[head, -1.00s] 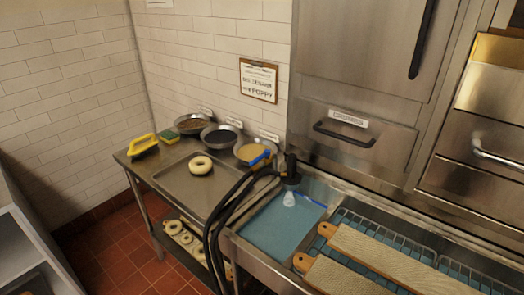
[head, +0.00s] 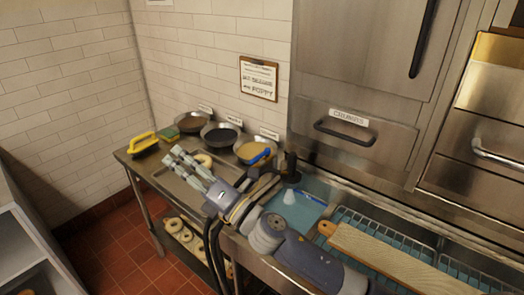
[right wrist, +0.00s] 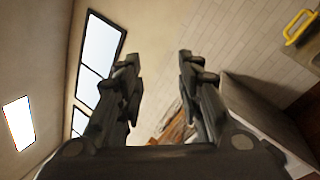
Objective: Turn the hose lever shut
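The black hoses (head: 213,250) rise over the sink's left edge to a dark upright nozzle (head: 291,163). A pale, whitish stream or cone (head: 289,197) shows below the nozzle, above the blue-looking water in the sink (head: 312,187). A blue handle-like piece (head: 262,158) shows left of the nozzle, over a bowl; I cannot tell whether it is the hose lever. My right gripper (head: 174,157) is left of the nozzle, above the steel table, pointing left and away from the hose. Its fingers are apart and empty in the right wrist view (right wrist: 158,65). My left gripper is out of view.
The steel table (head: 128,157) holds a bagel (head: 203,160), partly hidden by my gripper, several bowls (head: 221,137), and a yellow-handled tool (head: 143,143). A wooden board (head: 385,257) lies over the sink rack at right. More bagels (head: 178,230) sit on the lower shelf.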

